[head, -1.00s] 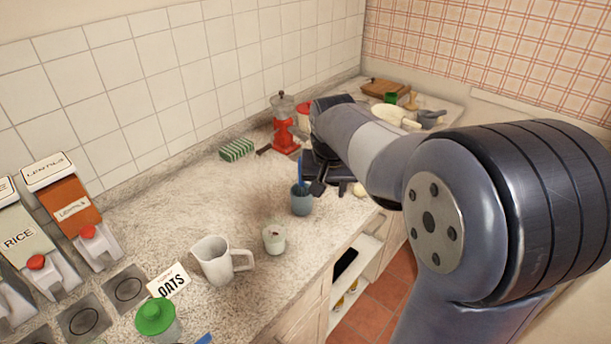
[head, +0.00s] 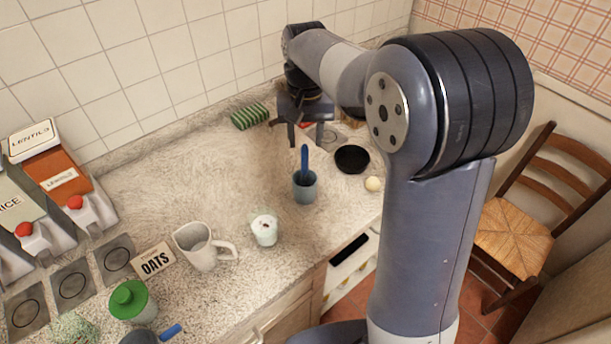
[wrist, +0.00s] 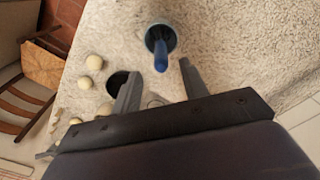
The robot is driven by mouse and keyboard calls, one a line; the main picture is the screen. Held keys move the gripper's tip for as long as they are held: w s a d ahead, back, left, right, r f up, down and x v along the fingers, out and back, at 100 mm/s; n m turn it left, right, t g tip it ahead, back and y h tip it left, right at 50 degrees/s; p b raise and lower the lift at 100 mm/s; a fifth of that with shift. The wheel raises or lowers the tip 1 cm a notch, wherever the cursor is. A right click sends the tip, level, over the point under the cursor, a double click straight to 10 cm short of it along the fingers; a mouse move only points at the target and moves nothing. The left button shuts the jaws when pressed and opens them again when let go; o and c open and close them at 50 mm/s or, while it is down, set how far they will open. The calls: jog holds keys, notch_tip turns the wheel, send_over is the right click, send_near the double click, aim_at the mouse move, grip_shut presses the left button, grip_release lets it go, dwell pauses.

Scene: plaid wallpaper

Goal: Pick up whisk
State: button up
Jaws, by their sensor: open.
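A blue handle (head: 305,162) stands upright out of a blue-grey cup (head: 305,190) on the counter. It may be the whisk's handle; the lower part is hidden inside the cup, so I cannot confirm a whisk head. My gripper (head: 306,140) is open and empty, just behind and above the cup in the head view. In the wrist view, the blue handle (wrist: 160,58) and cup (wrist: 153,36) lie ahead of my gripper (wrist: 160,70), with the handle's end showing between the fingertips, which do not touch it.
A black bowl or pan (head: 352,159) and a cream ball (head: 373,184) sit right of the cup. A small white jar (head: 264,230) and a white mug (head: 200,250) stand in front. A green striped sponge (head: 249,116) lies behind.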

aim_at(305, 155)
jog(key=shift+a+f+p, duration=0.1)
jog(key=shift+f+p, duration=0.6)
jog(key=shift+f, duration=2.3)
jog(key=shift+c, duration=0.5)
grip_shut()
